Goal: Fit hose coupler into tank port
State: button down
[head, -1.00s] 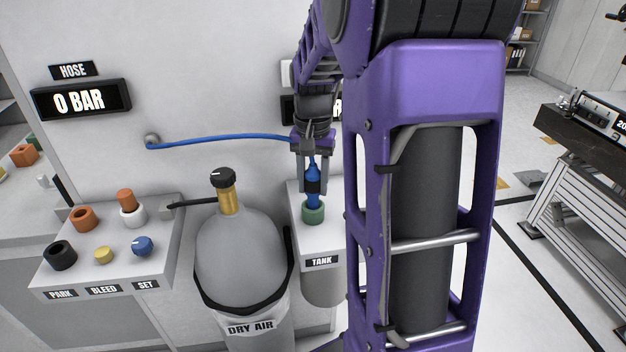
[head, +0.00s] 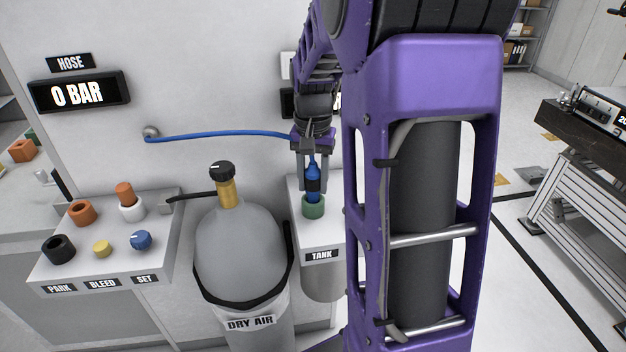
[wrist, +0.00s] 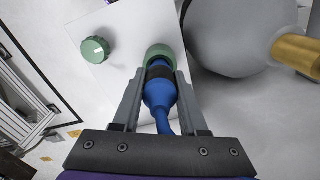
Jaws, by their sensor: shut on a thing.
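The hose coupler (head: 313,172) is blue with a black band and stands upright between the fingers of my gripper (head: 313,183), which is shut on it. A blue hose (head: 215,136) runs from its top to a wall fitting at the left. The tank port (head: 313,208) is a green ring on the white ledge marked TANK. The coupler's lower end meets the port's opening; how deep it sits I cannot tell. In the wrist view, the coupler (wrist: 160,92) lines up with the green port (wrist: 159,52), its tip hidden by the port's rim.
A grey DRY AIR cylinder (head: 240,248) with a brass neck stands left of the port. A green knob (wrist: 95,50) is on the same ledge. A panel with PARK, BLEED and SET labels (head: 105,240) is at the left. The display (head: 78,95) reads 0 BAR.

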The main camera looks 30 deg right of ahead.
jog(key=shift+f+b, duration=0.55)
jog(key=shift+f, duration=0.25)
jog(key=shift+c, duration=1.8)
grip_release()
jog(key=shift+r, duration=0.1)
notch_tip(320, 180, up, 17)
jog(key=p, duration=0.3)
jog(key=shift+r, duration=0.15)
